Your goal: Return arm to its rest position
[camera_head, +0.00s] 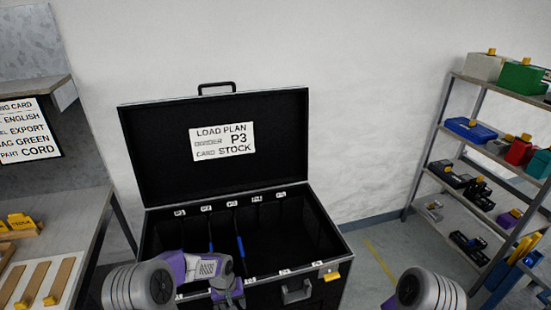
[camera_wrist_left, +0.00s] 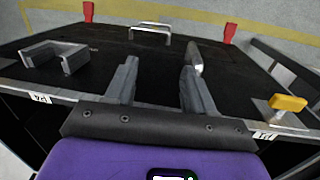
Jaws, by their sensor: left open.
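My left gripper (camera_head: 228,292) is in the lower middle of the head view, over the front of the open black case (camera_head: 318,225). Its two grey fingers also show in the left wrist view (camera_wrist_left: 160,82), apart with nothing between them. The case's front edge with small labels lies below them there. My right arm shows only a grey rounded link at the bottom right of the head view, and its gripper is out of frame.
The raised lid carries a load plan card (camera_head: 223,141). A workbench (camera_head: 75,222) with wooden strips stands at the left. A shelf rack (camera_head: 420,172) with several boxes stands at the right. A yellow tag (camera_head: 331,276) sits on the case's front right edge.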

